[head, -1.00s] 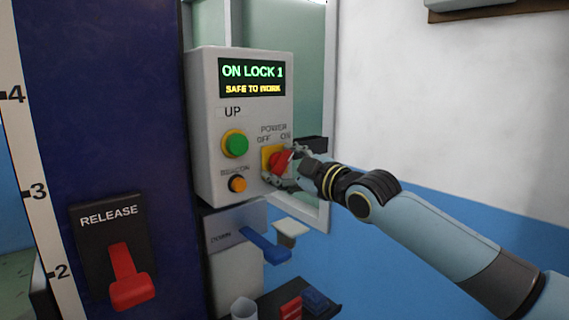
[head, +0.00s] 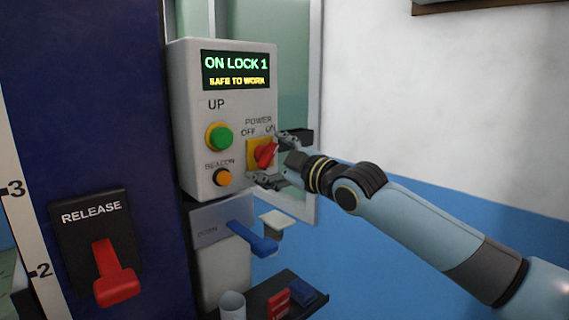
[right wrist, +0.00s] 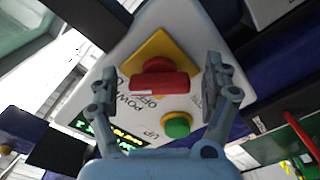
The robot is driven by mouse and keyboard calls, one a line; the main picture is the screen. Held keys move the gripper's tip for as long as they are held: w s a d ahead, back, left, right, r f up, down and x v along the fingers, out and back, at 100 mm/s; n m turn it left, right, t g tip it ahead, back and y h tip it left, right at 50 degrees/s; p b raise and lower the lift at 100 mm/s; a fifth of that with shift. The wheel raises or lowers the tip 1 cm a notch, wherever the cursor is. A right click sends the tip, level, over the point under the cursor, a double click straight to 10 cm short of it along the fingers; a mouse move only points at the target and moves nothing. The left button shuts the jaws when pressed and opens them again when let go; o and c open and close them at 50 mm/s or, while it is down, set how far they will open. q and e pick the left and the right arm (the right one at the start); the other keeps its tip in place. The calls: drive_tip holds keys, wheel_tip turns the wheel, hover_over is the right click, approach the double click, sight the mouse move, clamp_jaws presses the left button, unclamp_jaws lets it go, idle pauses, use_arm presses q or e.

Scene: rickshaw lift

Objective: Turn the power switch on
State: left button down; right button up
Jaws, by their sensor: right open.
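The power switch is a red knob (head: 265,154) on a yellow plate (head: 252,146), on the grey control box's front. In the head view the knob tilts up and right, toward the ON label. In the right wrist view the red knob (right wrist: 160,84) lies between my fingers. My right gripper (head: 272,159) is open, one finger above right of the knob and one below it. In the right wrist view the open fingers (right wrist: 160,72) stand either side of the knob with visible gaps. The left gripper is not in view.
The control box display (head: 236,71) reads ON LOCK 1, SAFE TO WORK. A green button (head: 220,138) and an orange beacon button (head: 222,177) sit left of the switch. A blue lever (head: 253,239) is below, and a red release lever (head: 115,277) at lower left.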

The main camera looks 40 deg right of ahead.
drive_tip(key=s, duration=1.1)
drive_tip(key=shift+s+d, duration=0.3)
drive_tip(key=shift+d, duration=0.15)
